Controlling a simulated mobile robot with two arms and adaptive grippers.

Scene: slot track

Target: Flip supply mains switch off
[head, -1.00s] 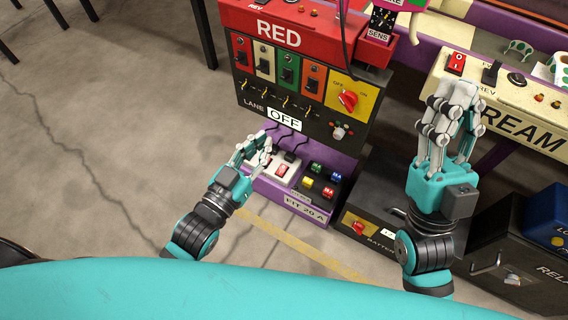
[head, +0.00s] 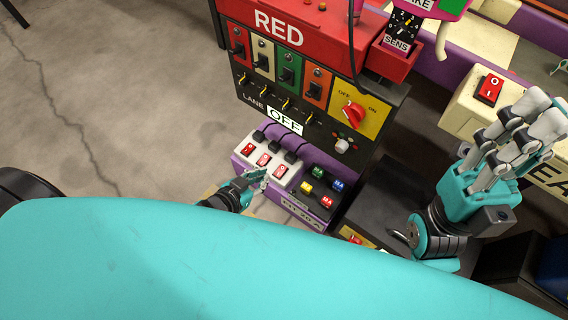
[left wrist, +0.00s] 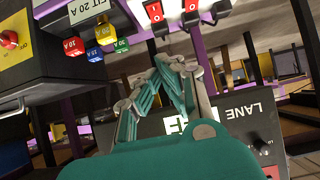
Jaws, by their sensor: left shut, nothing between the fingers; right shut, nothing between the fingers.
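A low purple unit (head: 243,163) stands at the foot of the black panel. It carries white switch blocks with three red rocker switches (head: 264,160), with black plugs behind them. I cannot read which rocker is the supply mains switch. Two red rockers (left wrist: 153,12) show at the top of the left wrist view. My left gripper (head: 260,178) is shut and empty, close to the front of the rockers; contact cannot be told. It also shows in the left wrist view (left wrist: 172,65). My right gripper (head: 545,108) is shut and empty, in front of the cream box at right.
Coloured fuses, including a yellow one (head: 306,187), sit right of the rockers. The panel above bears a red OFF/ON knob (head: 354,116) and a row of yellow levers. Another red rocker (head: 490,88) is on the cream box. Bare floor (head: 120,110) lies to the left.

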